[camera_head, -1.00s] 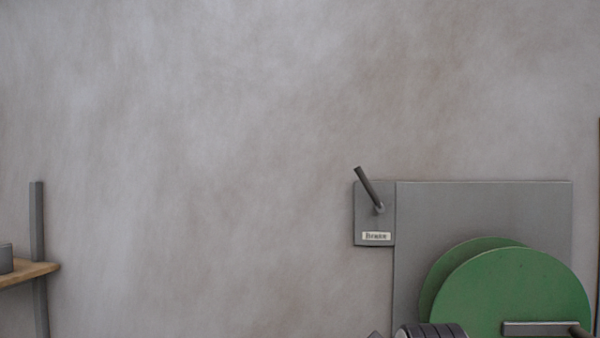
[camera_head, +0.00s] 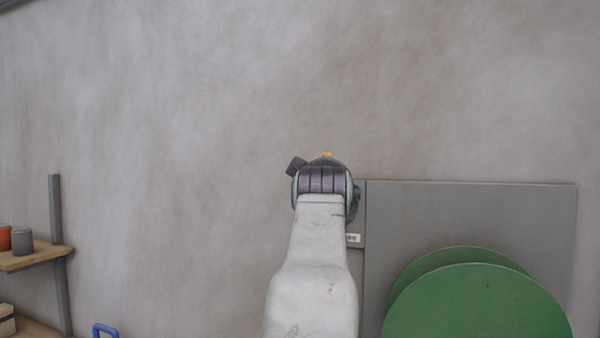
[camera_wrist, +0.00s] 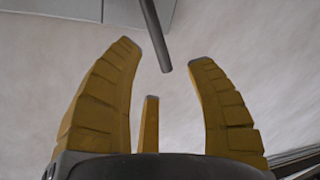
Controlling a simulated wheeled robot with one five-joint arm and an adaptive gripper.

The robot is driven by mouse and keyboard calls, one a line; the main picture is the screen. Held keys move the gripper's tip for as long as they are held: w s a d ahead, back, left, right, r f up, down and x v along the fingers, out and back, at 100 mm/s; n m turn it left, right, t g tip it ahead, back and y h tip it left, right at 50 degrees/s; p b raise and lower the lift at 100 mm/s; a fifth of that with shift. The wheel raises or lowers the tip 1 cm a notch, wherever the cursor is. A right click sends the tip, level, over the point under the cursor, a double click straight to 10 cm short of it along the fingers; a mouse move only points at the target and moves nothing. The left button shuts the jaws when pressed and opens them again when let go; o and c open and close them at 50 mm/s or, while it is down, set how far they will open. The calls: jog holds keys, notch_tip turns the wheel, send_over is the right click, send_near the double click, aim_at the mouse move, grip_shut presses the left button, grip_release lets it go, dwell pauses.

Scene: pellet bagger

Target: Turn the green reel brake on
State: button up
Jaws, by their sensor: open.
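The green reel (camera_head: 478,305) stands at the lower right of the head view, in front of a grey panel (camera_head: 450,213). The brake's small plate with its label (camera_head: 354,239) shows only in part, left of that panel; my arm hides the rest of it and its lever there. In the wrist view the grey brake lever (camera_wrist: 153,35) comes down from the top, its free end between and just beyond my yellow fingertips. My gripper (camera_wrist: 168,52) is open, its fingers spread to either side of the lever's end. I cannot tell whether any finger touches it.
A wooden shelf (camera_head: 35,258) with an orange cup (camera_head: 4,238) and a grey cup (camera_head: 21,241) is at the far left. A blue handle-like thing (camera_head: 105,331) shows at the bottom left. The wall between is bare.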

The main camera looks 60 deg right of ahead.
jog(key=shift+r+p+x, duration=0.15)
jog(key=shift+p+x, duration=1.4)
jog(key=shift+x, duration=0.3)
jog(key=shift+r+p+x, duration=0.2)
jog(key=shift+p+x, duration=1.35)
jog(key=shift+x, duration=0.3)
grip_shut()
